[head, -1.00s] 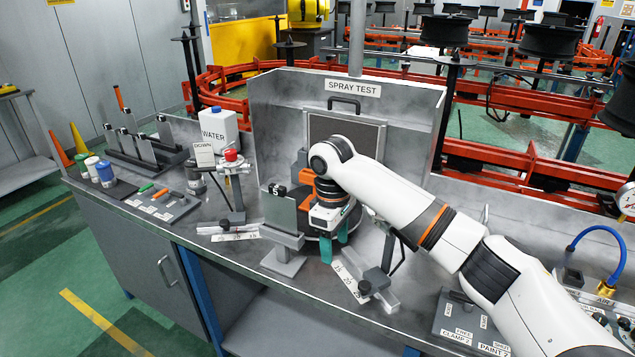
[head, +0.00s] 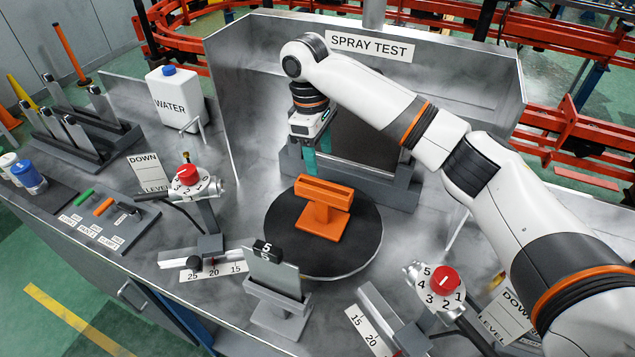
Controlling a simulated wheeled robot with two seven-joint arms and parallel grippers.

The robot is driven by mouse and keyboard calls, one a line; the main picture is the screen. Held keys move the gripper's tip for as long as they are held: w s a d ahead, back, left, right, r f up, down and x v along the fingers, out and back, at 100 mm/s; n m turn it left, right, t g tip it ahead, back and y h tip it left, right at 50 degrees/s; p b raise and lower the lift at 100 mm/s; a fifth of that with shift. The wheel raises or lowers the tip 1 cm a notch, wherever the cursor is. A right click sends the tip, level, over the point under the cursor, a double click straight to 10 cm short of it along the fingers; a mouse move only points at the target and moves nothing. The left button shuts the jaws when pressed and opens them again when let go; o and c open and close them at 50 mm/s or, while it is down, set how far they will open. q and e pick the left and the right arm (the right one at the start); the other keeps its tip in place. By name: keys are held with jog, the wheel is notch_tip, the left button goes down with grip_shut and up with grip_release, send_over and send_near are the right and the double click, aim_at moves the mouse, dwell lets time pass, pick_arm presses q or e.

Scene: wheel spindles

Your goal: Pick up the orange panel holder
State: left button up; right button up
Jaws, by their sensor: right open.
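The orange panel holder (head: 322,208) stands on a round dark turntable (head: 352,250) in the middle of the bench, in front of the spray test booth. It is a block with a slotted top on a flat base, and its slot looks empty. My right gripper (head: 312,160), with teal fingers, is open and points down behind the holder, near the dark panel at the back of the booth. It looks apart from the holder. My left gripper is not in view.
A grey stand with a plate marked 5 (head: 272,275) stands in front of the turntable. Dial valves with red knobs stand at left (head: 188,177) and right (head: 444,281). The booth wall (head: 229,110) bounds the back. A white water jug (head: 178,98) is at left.

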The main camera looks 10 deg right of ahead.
aim_at(324, 185)
jog(key=f, duration=0.1)
jog(key=s+f+p, duration=0.1)
jog(key=f, duration=0.1)
jog(key=s+f, duration=0.1)
jog(key=shift+d+f, duration=0.2)
jog(key=shift+f, duration=0.1)
notch_tip(324, 185, down, 3)
jog(key=shift+d+f+p, duration=0.15)
jog(key=shift+p, duration=0.85)
jog(key=shift+s+d+f+p, duration=0.1)
jog(key=shift+f+p, duration=0.1)
jog(key=shift+f, duration=0.45)
jog(key=shift+s+f+p, duration=0.1)
jog(key=shift+f+p, duration=0.05)
jog(key=shift+f, duration=0.95)
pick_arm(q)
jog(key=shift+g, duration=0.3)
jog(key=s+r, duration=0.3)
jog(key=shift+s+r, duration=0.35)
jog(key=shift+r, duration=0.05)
pick_arm(e)
jog(key=c, duration=1.3)
jog(key=shift+o, duration=0.2)
jog(key=shift+w+r, duration=0.1)
